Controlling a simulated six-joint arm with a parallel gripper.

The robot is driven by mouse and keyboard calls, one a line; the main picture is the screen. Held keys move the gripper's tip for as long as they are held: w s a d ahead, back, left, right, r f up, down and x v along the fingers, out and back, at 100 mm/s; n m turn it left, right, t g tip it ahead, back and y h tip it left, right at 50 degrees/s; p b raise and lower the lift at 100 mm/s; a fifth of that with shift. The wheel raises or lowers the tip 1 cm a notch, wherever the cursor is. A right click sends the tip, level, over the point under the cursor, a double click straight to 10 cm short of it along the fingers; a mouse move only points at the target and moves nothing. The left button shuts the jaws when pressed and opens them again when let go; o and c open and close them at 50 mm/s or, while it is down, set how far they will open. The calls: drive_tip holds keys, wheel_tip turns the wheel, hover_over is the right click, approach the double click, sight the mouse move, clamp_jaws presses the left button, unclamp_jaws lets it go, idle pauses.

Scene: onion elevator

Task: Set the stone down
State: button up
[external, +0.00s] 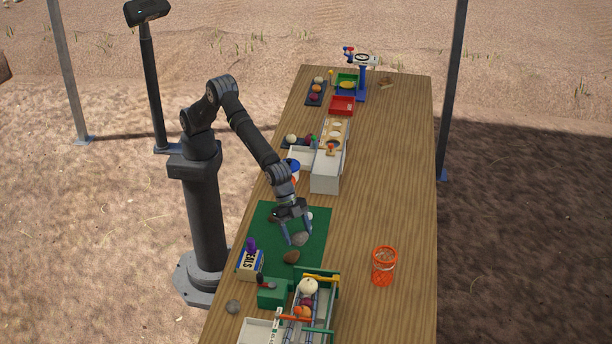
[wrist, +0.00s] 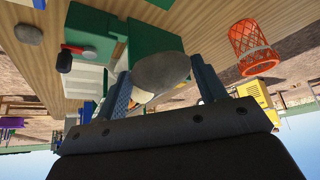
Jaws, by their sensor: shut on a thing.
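A grey rounded stone (external: 300,239) is between the fingertips of my gripper (external: 297,238), over the green mat (external: 262,236). In the wrist view the stone (wrist: 162,70) sits between the two blue fingers of my gripper (wrist: 164,85), which is shut on it. I cannot tell whether the stone touches the mat or hangs just above it. A brown stone (external: 291,257) lies close by at the mat's near side. Another grey stone (external: 232,307) lies on the bare wood at the front left; a grey stone (wrist: 28,33) also shows in the wrist view.
A white-and-blue box (external: 250,264) with a purple top stands left of the mat. A green device (external: 272,293) and the elevator frame (external: 322,277) stand in front. An orange basket (external: 384,266) stands to the right.

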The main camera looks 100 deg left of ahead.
drive_tip(key=s+a+m+g, duration=0.3)
drive_tip(key=s+a+m, duration=0.15)
drive_tip(key=s, duration=0.45)
drive_tip(key=s+a+m+g, duration=0.25)
drive_tip(key=s+m, duration=0.35)
drive_tip(key=s, duration=0.3)
drive_tip(key=s+a+m+g, duration=0.2)
drive_tip(key=s+a+m, duration=0.3)
drive_tip(key=s, duration=0.4)
hover_over(259, 240)
drive_tip(key=w+a, duration=0.1)
drive_tip(key=shift+m+h, duration=0.25)
drive_tip(key=shift+h, duration=0.05)
drive_tip(key=f, duration=1.2)
drive_tip(key=shift+w+a, duration=0.1)
drive_tip(key=shift+a, duration=0.1)
drive_tip(key=shift+f, duration=2)
drive_tip(key=shift+f, duration=0.1)
drive_tip(key=o, duration=1.2)
